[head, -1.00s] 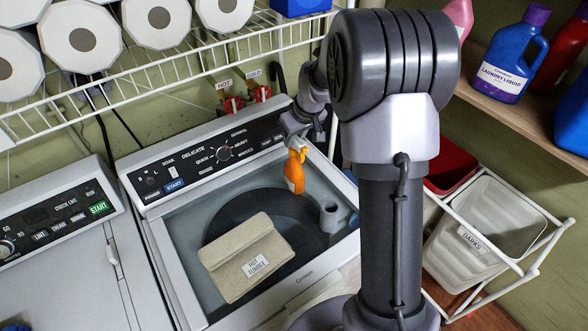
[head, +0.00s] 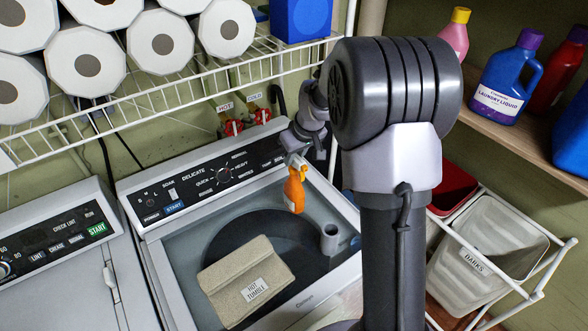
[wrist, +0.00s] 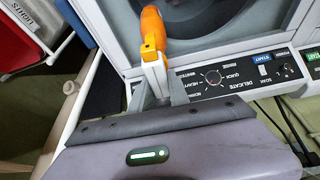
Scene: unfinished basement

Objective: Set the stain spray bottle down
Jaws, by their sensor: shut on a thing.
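The stain spray bottle (head: 295,190) is orange and small. It hangs roughly upright below my gripper (head: 296,160) in the head view, in front of the washer's control panel and over the washer's lid. In the wrist view the orange bottle (wrist: 152,32) shows beyond the fingers of my gripper (wrist: 160,75). My gripper is shut on the bottle's upper part. The head view does not clearly show a gap between the bottle's base and the lid.
A wire shelf (head: 150,101) with paper rolls hangs above. A dryer (head: 55,290) stands left. A laundry basket (head: 485,255) and a shelf with laundry bottles (head: 508,80) are at right.

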